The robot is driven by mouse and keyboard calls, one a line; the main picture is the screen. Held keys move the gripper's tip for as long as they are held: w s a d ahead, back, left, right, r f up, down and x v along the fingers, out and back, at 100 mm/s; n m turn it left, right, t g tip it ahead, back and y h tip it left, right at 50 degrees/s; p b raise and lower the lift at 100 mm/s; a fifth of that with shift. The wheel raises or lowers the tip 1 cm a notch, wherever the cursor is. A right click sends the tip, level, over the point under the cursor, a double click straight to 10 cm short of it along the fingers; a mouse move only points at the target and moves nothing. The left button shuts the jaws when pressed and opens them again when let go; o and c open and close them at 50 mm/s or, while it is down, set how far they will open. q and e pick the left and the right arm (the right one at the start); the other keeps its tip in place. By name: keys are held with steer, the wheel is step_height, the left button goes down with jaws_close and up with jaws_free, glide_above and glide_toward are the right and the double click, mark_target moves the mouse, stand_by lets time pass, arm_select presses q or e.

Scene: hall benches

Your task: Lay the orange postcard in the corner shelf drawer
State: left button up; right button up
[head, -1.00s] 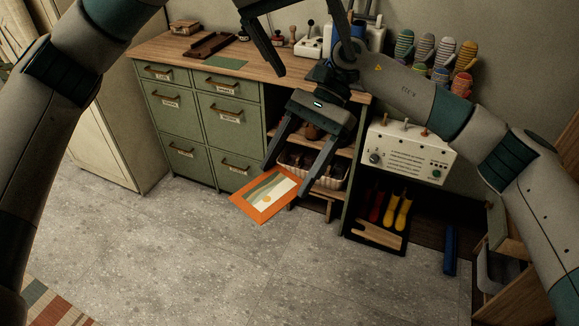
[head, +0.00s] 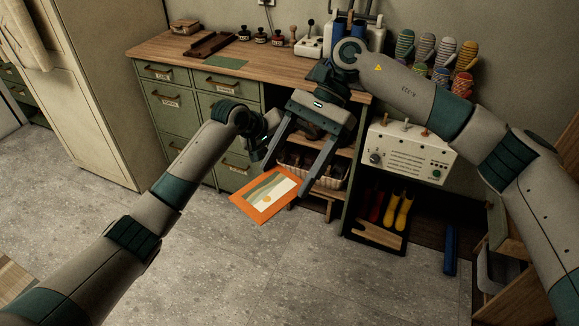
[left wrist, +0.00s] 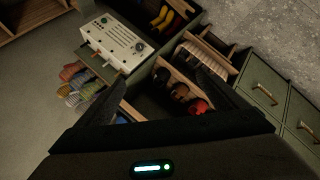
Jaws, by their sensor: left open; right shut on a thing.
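The orange postcard (head: 244,209), with a pale landscape picture, is in my right gripper (head: 286,180) in the head view. That gripper points down, its two fingers spaced apart at the card's upper edge and right corner. The card appears above the grey floor, before the green cabinet (head: 180,131). My left gripper (head: 259,150) is open, left of the right gripper and partly overlapped by its finger. Its dark fingers also show in the left wrist view (left wrist: 162,80), spread and empty. The cabinet's drawers look shut; their labels are too small to read, so I cannot tell which is the corner shelf drawer.
A basket (head: 325,178) sits on the open shelf. A wooden unit (head: 515,296) is at the right. The floor (head: 300,270) in front is clear.

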arm_select(q)
steer(key=s+a+f+y, duration=0.15)
steer(key=s+f, duration=0.35)
steer(key=f, duration=0.6)
steer(key=s+a+f+m, duration=0.1)
steer(key=s+a+f, duration=0.35)
steer(key=f, duration=0.75)
steer(key=s+a+f+y, duration=0.1)
steer(key=s+f, duration=0.5)
steer(key=f, duration=0.5)
steer(key=s+a+f+m+y, duration=0.1)
steer(key=s+a+f, duration=0.1)
steer(key=s+f, duration=0.5)
steer(key=s+a+f+m+y, duration=0.1)
steer(key=s+f, duration=0.5)
steer(key=s, duration=1.1)
steer(key=s+a+f+m+y, duration=0.1)
steer(key=s+a+f, duration=0.4)
steer(key=s, duration=0.7)
step_height(320, 180, down, 3)
steer(key=shift+a+r+m+g, duration=0.2)
steer(key=shift+m+g, duration=0.2)
steer(key=shift+m, duration=0.4)
steer(key=shift+d, duration=0.1)
arm_select(e)
steer(key=shift+s+f, duration=0.1)
steer(key=shift+s, duration=0.05)
